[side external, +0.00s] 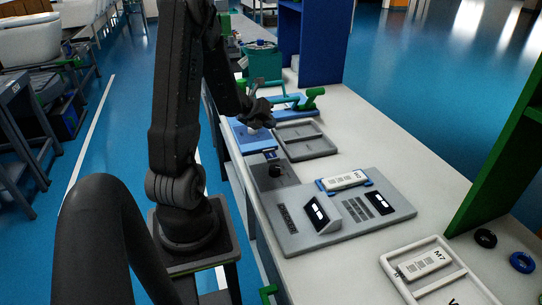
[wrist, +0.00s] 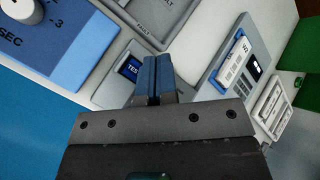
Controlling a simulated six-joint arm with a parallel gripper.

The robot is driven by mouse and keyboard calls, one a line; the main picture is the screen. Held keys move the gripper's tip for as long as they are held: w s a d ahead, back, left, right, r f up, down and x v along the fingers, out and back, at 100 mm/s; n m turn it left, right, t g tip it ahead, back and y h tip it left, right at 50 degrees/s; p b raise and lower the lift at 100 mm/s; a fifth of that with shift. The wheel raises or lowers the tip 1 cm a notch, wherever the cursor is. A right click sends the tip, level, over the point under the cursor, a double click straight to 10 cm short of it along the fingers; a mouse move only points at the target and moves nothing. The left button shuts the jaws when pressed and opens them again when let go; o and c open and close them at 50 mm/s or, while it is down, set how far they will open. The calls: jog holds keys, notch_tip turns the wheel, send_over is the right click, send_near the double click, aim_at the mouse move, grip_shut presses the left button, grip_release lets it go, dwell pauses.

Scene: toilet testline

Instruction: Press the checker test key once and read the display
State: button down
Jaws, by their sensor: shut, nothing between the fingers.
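A small dark blue patch lettered "TES…" (wrist: 129,68) sits on a grey panel in the wrist view, just left of my fingertips, which hide part of it. In the side view that grey panel (side external: 262,182) carries a black knob (side external: 275,171). A tilted display unit (side external: 322,213) with lit white marks stands on the large grey board (side external: 385,222); its reading is too small to make out. My gripper (side external: 264,119) is above the bench, behind that panel. In the wrist view its blue fingers (wrist: 155,66) are together and empty.
A white module (side external: 343,180) lies in a blue cradle on the board. A grey tray (side external: 306,153), a blue panel (side external: 250,142) and a green-handled fixture (side external: 311,98) stand near my gripper. A white tray (side external: 455,290) with a module is at the front right.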

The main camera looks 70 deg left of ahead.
aim_at(270, 155)
jog(key=shift+f, duration=4.35)
jog(key=shift+f, duration=0.4)
jog(key=shift+f, duration=0.35)
jog(key=shift+r, duration=0.75)
jog(key=shift+r, duration=2.5)
